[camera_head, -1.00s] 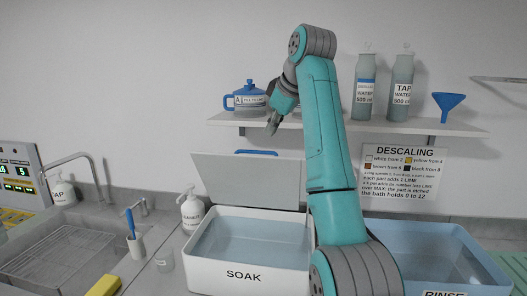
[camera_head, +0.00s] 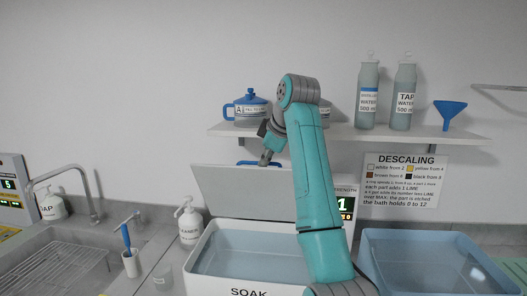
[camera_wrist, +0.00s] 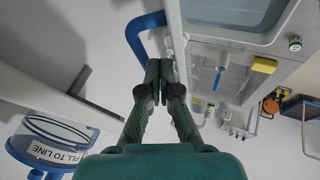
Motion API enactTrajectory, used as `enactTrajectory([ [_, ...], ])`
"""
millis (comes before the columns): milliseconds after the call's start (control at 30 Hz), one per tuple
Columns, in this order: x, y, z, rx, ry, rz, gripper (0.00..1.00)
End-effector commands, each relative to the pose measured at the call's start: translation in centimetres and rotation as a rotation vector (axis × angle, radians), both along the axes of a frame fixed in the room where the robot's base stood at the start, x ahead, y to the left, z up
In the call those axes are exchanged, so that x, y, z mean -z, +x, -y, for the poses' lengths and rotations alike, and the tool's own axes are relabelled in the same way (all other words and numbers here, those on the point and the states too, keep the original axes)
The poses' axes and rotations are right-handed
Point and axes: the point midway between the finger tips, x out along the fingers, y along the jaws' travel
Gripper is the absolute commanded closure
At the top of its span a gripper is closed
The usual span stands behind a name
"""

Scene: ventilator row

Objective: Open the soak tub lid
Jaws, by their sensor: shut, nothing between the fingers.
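The soak tub (camera_head: 222,266) is a white bin labelled SOAK with pale blue liquid in it. Its grey lid (camera_head: 235,192) stands raised, upright and leaning back behind the tub. A blue handle (camera_head: 246,163) sits on the lid's top edge, partly behind my gripper, and shows in the wrist view (camera_wrist: 139,36). My gripper (camera_head: 265,161) is shut and empty by the lid's upper edge. In the wrist view its fingertips (camera_wrist: 159,66) are together, close beside the handle; I cannot tell whether they touch it. My arm hides the tub's right part.
A shelf (camera_head: 345,134) above holds a blue-lidded jug (camera_head: 247,107), two bottles and a blue funnel (camera_head: 449,113). The rinse tub (camera_head: 420,258) is at the right. A soap bottle (camera_head: 190,222), sink and tap are at the left.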

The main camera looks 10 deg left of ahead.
Motion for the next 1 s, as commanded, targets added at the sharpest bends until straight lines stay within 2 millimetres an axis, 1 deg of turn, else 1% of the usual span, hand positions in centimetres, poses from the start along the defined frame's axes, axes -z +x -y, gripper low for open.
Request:
enactTrajectory([
  [133,0.5,0.1,0.1,0.000,0.000,0.000,1.00],
  [467,0.5,0.2,0.1,0.000,0.000,0.000,1.00],
  [567,0.2,0.7,0.1,0.000,0.001,0.001,1.00],
  [833,-0.7,3.1,0.1,0.001,0.000,0.000,1.00],
  [1000,-0.8,3.7,0.2,0.000,0.000,0.000,1.00],
])
